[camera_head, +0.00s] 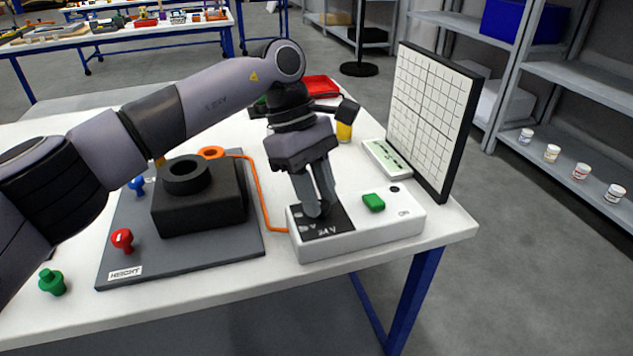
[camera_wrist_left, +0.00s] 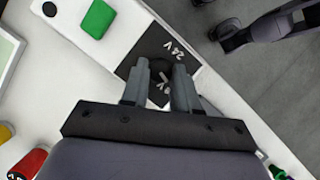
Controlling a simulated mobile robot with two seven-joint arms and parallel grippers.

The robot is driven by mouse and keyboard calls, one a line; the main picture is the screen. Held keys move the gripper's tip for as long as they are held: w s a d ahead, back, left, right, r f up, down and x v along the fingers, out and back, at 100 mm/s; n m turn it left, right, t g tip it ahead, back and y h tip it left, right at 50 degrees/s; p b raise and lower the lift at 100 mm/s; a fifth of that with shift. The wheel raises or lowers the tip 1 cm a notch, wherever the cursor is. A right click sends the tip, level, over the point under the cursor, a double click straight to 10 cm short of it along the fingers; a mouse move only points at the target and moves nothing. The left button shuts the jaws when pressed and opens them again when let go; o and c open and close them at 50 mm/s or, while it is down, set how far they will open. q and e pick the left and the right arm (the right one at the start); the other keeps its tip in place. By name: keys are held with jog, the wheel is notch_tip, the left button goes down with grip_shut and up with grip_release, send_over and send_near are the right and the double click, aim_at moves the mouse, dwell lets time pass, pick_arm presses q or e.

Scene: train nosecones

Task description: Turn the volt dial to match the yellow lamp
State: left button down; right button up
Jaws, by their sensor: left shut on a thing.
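A white power box (camera_head: 400,226) stands at the table's front right, with a green button (camera_head: 373,202) on top and a black dial plate (camera_head: 330,229) marked 24 V. The small dark volt dial (camera_wrist_left: 158,70) sits on that plate, mostly hidden by my fingers. My left gripper (camera_head: 318,208) points down and is shut on the dial; its fingers also show in the left wrist view (camera_wrist_left: 160,88). The dial's pointer direction cannot be read. I cannot pick out a lit yellow lamp. A dark part at the upper right of the wrist view may be my right gripper (camera_wrist_left: 228,32).
An orange cable (camera_head: 262,195) runs from the box to an orange ring (camera_head: 211,152) by a black block (camera_head: 200,205) on a grey plate. A gridded board (camera_head: 430,110) stands behind the box. Red (camera_head: 122,240) and green (camera_head: 52,282) knobs lie left. A yellow object (camera_head: 344,132) stands behind my gripper.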

pick_arm(q)
jog(key=shift+d+r+m+g+y+p, duration=0.1)
jog(key=shift+m+g+y+p, duration=0.25)
jog(key=shift+m, duration=1.15)
jog(key=c, duration=0.9)
grip_release()
jog(key=shift+o, duration=0.2)
jog(key=v, duration=0.5)
jog(key=shift+p, duration=0.4)
jog(key=shift+w+r+p, duration=0.3)
jog(key=shift+w+r, duration=0.1)
jog(key=shift+r, duration=0.5)
